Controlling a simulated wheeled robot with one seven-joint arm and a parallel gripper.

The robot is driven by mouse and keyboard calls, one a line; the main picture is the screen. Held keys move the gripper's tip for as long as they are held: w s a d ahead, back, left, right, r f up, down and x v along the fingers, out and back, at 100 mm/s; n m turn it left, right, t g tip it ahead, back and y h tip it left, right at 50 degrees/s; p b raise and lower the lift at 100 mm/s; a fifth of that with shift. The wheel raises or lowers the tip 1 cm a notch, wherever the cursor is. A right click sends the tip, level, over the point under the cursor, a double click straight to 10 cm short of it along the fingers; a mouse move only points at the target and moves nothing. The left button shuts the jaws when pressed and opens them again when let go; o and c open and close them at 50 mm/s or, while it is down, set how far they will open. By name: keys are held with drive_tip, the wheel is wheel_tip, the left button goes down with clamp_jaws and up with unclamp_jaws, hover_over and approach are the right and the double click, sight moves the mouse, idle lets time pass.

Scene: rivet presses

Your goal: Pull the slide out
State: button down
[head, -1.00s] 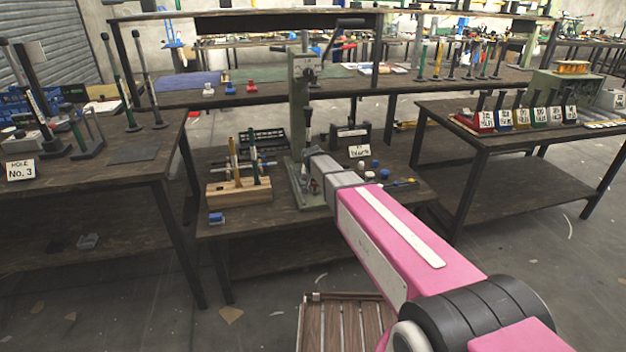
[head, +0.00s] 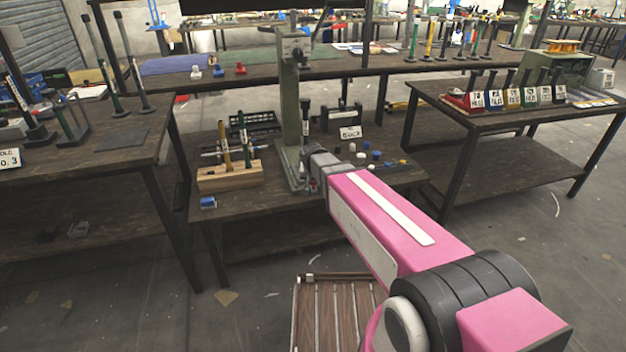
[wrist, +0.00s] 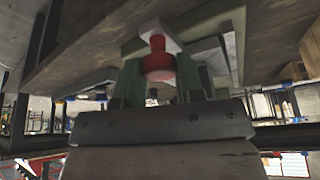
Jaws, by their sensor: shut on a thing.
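The green rivet press (head: 291,110) stands on the middle bench, its tall column upright. My gripper (head: 309,168) is low at the front right of the press base. In the wrist view a red knob (wrist: 158,62) with a narrower neck sits between the two greenish fingers of my gripper (wrist: 160,82). The fingers are shut on it; I take it as the knob of the slide. The slide itself is mostly hidden.
A wooden block (head: 232,176) with upright tools stands left of the press, and a small blue block (head: 208,202) lies in front of it. Several small caps (head: 362,160) lie right of the press. Side benches stand left and right.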

drive_tip(key=shift+s+d, duration=0.1)
drive_tip(key=shift+s, duration=0.2)
drive_tip(key=c, duration=0.8)
unclamp_jaws()
drive_tip(key=shift+o, duration=0.2)
drive_tip(key=shift+r, duration=0.1)
drive_tip(key=v, duration=1)
drive_tip(key=shift+r, duration=0.35)
drive_tip(key=shift+s, duration=0.1)
drive_tip(key=s+d+f+g, duration=0.1)
drive_tip(key=s+d+f, duration=0.2)
drive_tip(key=d, duration=0.3)
drive_tip(key=s+d+f+g, duration=0.2)
drive_tip(key=s+d+f, duration=0.2)
drive_tip(key=s+d, duration=0.2)
drive_tip(key=s+d+f+n+g, duration=0.1)
drive_tip(key=s+d+f, duration=0.3)
drive_tip(key=d, duration=0.3)
drive_tip(key=shift+s+f+g, duration=0.2)
drive_tip(key=shift+s+g, duration=0.1)
